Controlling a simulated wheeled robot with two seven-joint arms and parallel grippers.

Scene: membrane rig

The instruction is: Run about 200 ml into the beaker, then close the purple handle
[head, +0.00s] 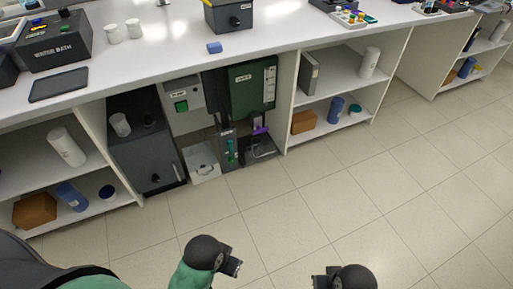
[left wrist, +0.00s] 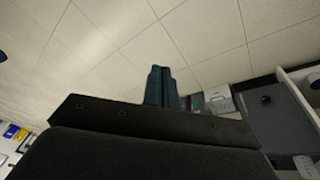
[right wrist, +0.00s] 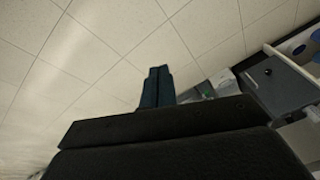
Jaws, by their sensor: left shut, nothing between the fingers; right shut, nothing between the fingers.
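In the head view the membrane rig, a dark green unit (head: 252,88), stands under the bench in an open bay. A small purple handle (head: 260,131) shows low on its front. Below it is a dark tray (head: 262,153) with something clear on it, perhaps the beaker; it is too small to tell its level. My left gripper (head: 234,267) is low at the bottom of the head view, over the floor and well away from the rig. Its closed fingers show in the left wrist view (left wrist: 162,88). My right gripper (right wrist: 157,86) is shut and empty, also far from the rig.
Open shelves (head: 325,112) with a box and bottles are on the right. The bench top (head: 165,48) overhangs the rig. The tiled floor (head: 330,190) in front is clear.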

